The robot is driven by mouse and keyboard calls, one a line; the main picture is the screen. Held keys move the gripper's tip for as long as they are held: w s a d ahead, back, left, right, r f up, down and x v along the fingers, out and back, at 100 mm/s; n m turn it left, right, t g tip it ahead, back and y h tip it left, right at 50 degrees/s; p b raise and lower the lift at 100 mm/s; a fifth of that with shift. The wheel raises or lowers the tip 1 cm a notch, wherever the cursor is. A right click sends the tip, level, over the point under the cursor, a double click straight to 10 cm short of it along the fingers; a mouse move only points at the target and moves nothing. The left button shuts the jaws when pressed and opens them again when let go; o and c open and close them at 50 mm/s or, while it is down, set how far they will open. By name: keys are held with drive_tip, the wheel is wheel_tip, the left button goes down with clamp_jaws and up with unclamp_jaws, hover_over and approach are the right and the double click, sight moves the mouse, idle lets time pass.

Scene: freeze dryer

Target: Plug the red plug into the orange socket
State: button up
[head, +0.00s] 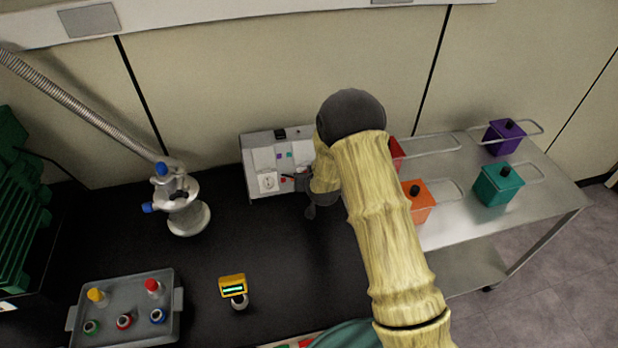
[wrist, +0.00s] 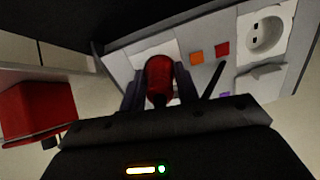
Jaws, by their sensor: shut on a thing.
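The red plug (wrist: 160,72) is between the two dark fingers of my gripper (wrist: 159,88) in the wrist view, in front of the pale socket panel. My gripper is shut on it. Behind the plug is a white plate, mostly hidden, beside an orange square (wrist: 197,57) on the panel. I cannot tell whether the plug touches or enters a socket there. A white round socket (wrist: 265,35) shows to the right, nearest a red square (wrist: 222,48). In the head view the socket panel (head: 258,140) is partly hidden by my arm, and the plug cannot be made out.
A metal trolley (head: 450,232) on the right holds orange (head: 418,207), teal (head: 498,186), purple (head: 505,136) and red (head: 397,154) boxes. A grey tray (head: 130,285) of vials, a yellow device (head: 232,286) and a clamp-like stand (head: 188,217) are on the black bench (head: 280,255).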

drive_tip(key=o, duration=1.1)
drive_tip(key=shift+c, duration=0.2)
drive_tip(key=shift+w+a, duration=0.1)
drive_tip(key=shift+a, duration=0.3)
drive_tip(key=shift+r, duration=0.1)
drive_tip(key=shift+s, duration=0.25)
drive_tip(key=shift+s+d+r+p, duration=0.35)
drive_tip(key=shift+s+d+r, duration=0.1)
drive_tip(key=shift+d, duration=0.1)
drive_tip(key=shift+p+v, duration=0.6)
drive_tip(key=shift+v, duration=1.4)
drive_tip(key=shift+f, duration=0.1)
